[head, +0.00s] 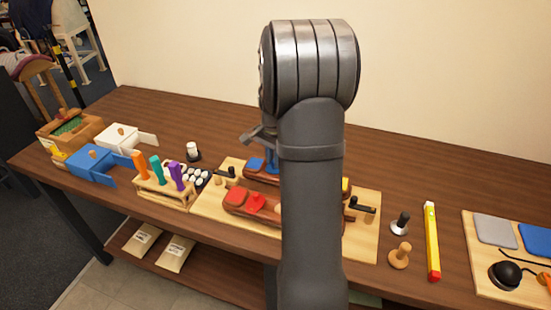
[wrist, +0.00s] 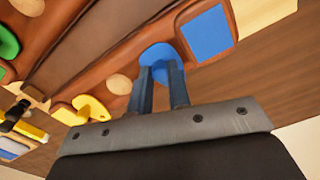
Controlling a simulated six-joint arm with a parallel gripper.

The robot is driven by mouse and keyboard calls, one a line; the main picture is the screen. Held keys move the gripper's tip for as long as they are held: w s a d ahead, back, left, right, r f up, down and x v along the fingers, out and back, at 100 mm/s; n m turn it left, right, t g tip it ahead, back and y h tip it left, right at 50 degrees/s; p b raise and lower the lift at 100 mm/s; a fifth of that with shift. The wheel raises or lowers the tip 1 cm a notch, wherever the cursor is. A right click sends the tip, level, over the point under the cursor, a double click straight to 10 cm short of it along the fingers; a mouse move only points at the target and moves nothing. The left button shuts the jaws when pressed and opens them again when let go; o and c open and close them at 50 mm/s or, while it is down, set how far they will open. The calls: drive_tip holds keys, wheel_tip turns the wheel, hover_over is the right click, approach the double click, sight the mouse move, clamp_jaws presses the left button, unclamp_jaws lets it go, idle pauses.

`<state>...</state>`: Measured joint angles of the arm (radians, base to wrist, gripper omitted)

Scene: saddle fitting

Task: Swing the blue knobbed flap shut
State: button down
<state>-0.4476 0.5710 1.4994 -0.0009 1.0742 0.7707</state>
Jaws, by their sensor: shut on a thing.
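The blue knobbed flap (wrist: 160,54) shows in the wrist view as a rounded blue piece on a brown wooden body. The fingers of my gripper (wrist: 162,72) are shut on it from above, and they hide its knob. A flat blue square pad (wrist: 207,33) lies in a recess beside the flap, and a bare gap of wood shows between them. In the head view, blue parts (head: 257,163) show on the rear brown body, left of my arm. My arm hides much of this area there.
A yellow flap (wrist: 88,106) and black handles share the fixture in the wrist view. In the head view, a red flap (head: 257,203) sits on the front brown body.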

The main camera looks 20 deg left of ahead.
drive_tip(key=shift+a+m, duration=0.15)
drive_tip(key=shift+m, duration=0.35)
drive_tip(key=c, duration=1.3)
unclamp_jaws()
drive_tip(key=shift+c, duration=0.2)
drive_tip(key=shift+r, duration=0.1)
wheel_tip(320, 180, up, 17)
drive_tip(key=shift+r, duration=0.15)
wheel_tip(320, 180, down, 18)
drive_tip(key=shift+r, duration=0.2)
drive_tip(key=shift+r, duration=0.1)
